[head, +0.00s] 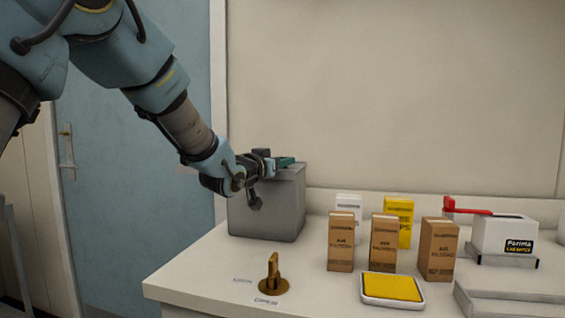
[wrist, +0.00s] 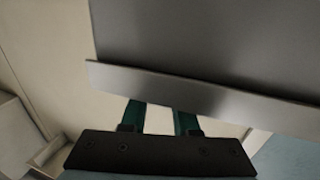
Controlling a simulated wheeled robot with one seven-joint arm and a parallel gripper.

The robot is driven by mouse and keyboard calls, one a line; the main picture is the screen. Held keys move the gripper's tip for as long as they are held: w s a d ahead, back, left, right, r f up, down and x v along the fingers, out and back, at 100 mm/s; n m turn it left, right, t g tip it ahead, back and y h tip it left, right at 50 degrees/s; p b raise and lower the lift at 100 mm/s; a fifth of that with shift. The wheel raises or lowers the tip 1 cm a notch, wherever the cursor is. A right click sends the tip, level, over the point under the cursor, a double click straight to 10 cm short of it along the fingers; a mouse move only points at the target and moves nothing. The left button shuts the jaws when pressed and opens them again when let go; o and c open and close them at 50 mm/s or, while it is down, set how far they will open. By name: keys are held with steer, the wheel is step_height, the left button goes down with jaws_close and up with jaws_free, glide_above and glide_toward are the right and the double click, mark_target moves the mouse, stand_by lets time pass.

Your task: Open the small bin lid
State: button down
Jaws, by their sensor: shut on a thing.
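The small grey bin (head: 265,215) stands on the left end of the counter, by the wall. Its lid (head: 295,170) looks down on the bin in the head view, with its far part hidden by my gripper. My gripper (head: 285,161) is at the top of the bin, its teal fingers at the lid. In the wrist view the lid's grey edge (wrist: 200,92) crosses in front of my gripper (wrist: 160,112) and hides the fingertips. The two fingers show a gap between them and are shut on the lid edge.
Brown air filter boxes (head: 384,243), a yellow box (head: 398,220) and a yellow-topped device (head: 392,288) stand to the right. A brass fitting (head: 272,277) is on the counter in front of the bin. A white device (head: 505,235) is farther right.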

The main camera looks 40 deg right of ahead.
steer(key=w+a, duration=0.2)
steer(key=w, duration=0.1)
steer(key=w+a+p, duration=0.1)
steer(key=w+a, duration=0.1)
steer(key=w, duration=0.2)
steer(key=w+a, duration=0.3)
steer(key=w, duration=0.1)
steer(key=shift+p, duration=0.3)
steer(key=c, duration=0.7)
jaws_free()
steer(key=shift+o, duration=0.2)
steer(key=b+v, duration=0.2)
steer(key=v, duration=0.8)
steer(key=shift+s+a, duration=0.15)
steer(key=shift+a, duration=0.25)
